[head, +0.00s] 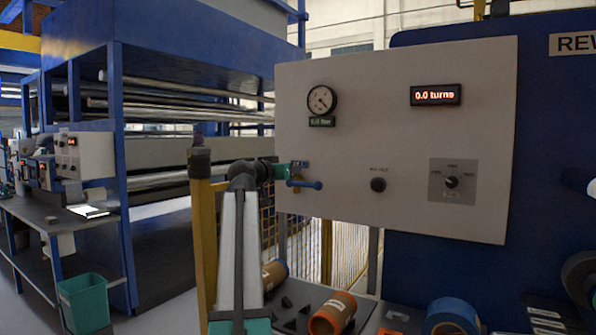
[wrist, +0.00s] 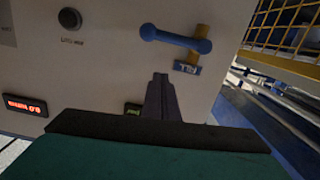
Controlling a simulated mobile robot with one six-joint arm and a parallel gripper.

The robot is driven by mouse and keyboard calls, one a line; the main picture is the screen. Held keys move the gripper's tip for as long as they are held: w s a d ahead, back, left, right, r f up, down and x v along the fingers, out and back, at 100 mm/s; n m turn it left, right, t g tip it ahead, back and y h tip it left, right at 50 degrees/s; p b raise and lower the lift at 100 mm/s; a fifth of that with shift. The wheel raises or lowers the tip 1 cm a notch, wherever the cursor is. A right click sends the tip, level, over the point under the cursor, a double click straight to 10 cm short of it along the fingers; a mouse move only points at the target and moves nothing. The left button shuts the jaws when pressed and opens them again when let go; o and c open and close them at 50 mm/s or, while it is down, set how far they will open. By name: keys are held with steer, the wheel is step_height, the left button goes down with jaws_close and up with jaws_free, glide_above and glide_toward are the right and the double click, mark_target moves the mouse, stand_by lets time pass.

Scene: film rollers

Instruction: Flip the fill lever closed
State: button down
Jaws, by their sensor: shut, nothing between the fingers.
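The fill lever (head: 305,184) is a blue handle with a rounded end on the left part of the pale control panel. It lies roughly horizontal, across a short brass valve body (wrist: 200,47). In the wrist view, which is upside down, the lever (wrist: 174,39) shows in full beside a small blue label (wrist: 187,68). My gripper (wrist: 160,77) is shut and empty, its dark fingers pointing toward the panel near the label and lever. A gap separates the fingertips from the lever in that picture. In the head view my gripper (head: 289,171) is small and partly hidden at the valve.
The panel (head: 400,100) carries a round gauge (head: 322,100), a red turns display (head: 436,95), a black knob (head: 378,185) and a selector (head: 451,182). A yellow mesh fence (wrist: 285,35) stands beside the panel.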

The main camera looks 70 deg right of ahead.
steer(key=v, duration=0.4)
steer(key=shift+a, duration=0.2)
steer(key=shift+w, duration=0.1)
